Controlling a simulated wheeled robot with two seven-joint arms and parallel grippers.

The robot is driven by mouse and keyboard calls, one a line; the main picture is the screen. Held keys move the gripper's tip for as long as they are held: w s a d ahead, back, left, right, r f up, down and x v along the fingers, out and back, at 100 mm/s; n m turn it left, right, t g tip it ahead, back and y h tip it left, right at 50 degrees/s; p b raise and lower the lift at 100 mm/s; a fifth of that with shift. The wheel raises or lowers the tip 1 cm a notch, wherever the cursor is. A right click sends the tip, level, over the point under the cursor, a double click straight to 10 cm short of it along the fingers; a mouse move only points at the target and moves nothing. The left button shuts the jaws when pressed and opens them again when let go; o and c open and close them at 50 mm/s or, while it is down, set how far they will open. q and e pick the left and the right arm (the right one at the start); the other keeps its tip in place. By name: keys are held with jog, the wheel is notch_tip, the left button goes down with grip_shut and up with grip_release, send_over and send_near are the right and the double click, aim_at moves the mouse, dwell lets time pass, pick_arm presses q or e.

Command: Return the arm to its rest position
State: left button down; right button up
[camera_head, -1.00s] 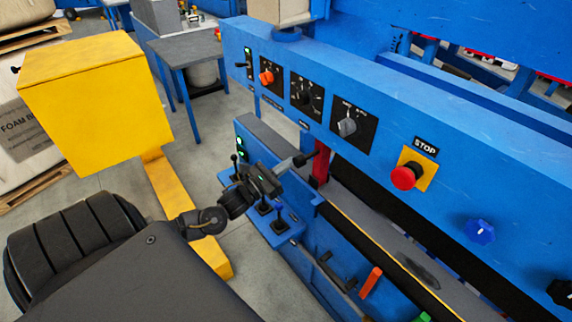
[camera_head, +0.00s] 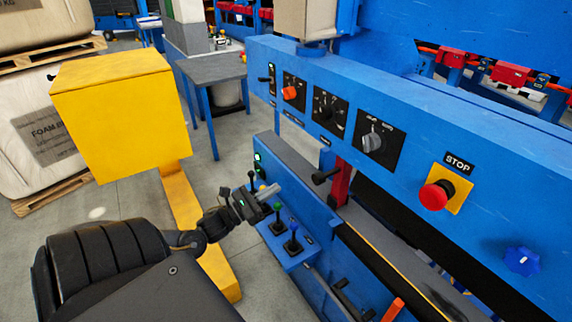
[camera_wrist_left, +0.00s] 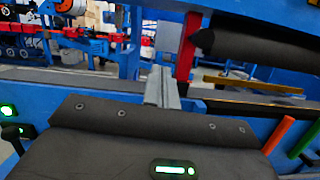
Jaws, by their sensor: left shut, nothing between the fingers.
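My left gripper (camera_head: 268,191) is shut and empty. In the head view it reaches in from the lower left, in front of the blue machine's lower joystick panel (camera_head: 300,258). In the left wrist view its closed fingers (camera_wrist_left: 163,88) point ahead toward the machine, with a dark roller (camera_wrist_left: 265,45) to the upper right and a red post (camera_wrist_left: 187,48) just beyond. The fingertips overlap the joystick area in the head view; I cannot tell the gap in depth. My right gripper is not in view.
The blue control beam with a red STOP button (camera_head: 434,196), an orange knob (camera_head: 289,93) and a blue knob (camera_head: 521,261) runs along the right. A yellow box on a post (camera_head: 122,115) stands left of my arm. A grey table (camera_head: 212,68) stands behind. Floor shows between.

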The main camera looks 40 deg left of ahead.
pick_arm(q)
jog(key=shift+s+a, duration=0.3)
jog(key=shift+s, duration=0.3)
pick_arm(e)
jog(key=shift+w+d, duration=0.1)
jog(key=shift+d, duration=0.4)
pick_arm(q)
jog(key=shift+f, duration=0.1)
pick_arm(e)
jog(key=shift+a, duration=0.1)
